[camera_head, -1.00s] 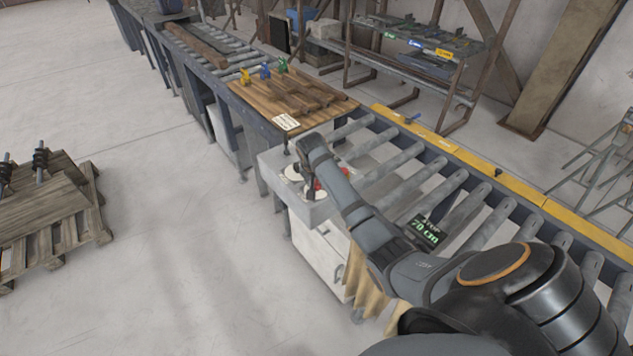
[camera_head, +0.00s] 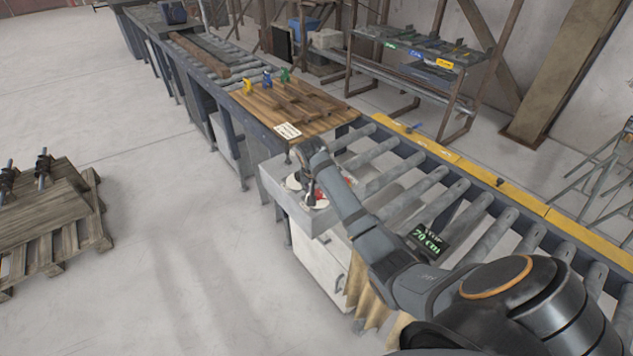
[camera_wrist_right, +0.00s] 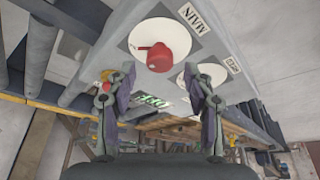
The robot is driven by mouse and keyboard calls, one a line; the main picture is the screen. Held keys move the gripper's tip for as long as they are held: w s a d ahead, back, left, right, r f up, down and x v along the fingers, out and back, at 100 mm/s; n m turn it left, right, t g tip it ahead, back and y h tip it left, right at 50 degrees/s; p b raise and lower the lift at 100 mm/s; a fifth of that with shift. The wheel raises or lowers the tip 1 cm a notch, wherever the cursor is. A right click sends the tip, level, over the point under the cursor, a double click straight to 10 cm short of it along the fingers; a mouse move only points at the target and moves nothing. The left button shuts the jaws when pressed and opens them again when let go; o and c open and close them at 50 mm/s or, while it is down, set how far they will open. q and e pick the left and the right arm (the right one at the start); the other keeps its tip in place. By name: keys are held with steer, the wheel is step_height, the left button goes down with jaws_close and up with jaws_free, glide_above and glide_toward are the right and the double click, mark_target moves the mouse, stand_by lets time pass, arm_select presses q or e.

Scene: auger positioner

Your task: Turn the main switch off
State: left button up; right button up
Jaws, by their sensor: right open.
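The main switch is a red knob (camera_wrist_right: 158,57) on a round white plate, beside a label reading MAIN (camera_wrist_right: 194,17), in the right wrist view. My right gripper (camera_wrist_right: 156,88) is open, with its two fingers apart and nothing between them. The knob appears just beyond the fingertips, between their lines; I see no contact. A second white round plate (camera_wrist_right: 207,74) lies partly behind the right-hand finger. In the head view my right gripper (camera_head: 309,188) is over the grey control box (camera_head: 278,178), and my arm hides much of its top. My left gripper is not in view.
A roller conveyor (camera_head: 440,185) with a yellow rail runs beside the control box. A small display (camera_head: 428,241) shows green figures beside my arm. A wooden table (camera_head: 300,108) with coloured clamps stands beyond. The floor at left is clear up to a pallet (camera_head: 62,235).

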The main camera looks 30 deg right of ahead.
steer(key=v, duration=0.9)
steer(key=shift+r, duration=0.35)
steer(key=shift+s+a, duration=0.1)
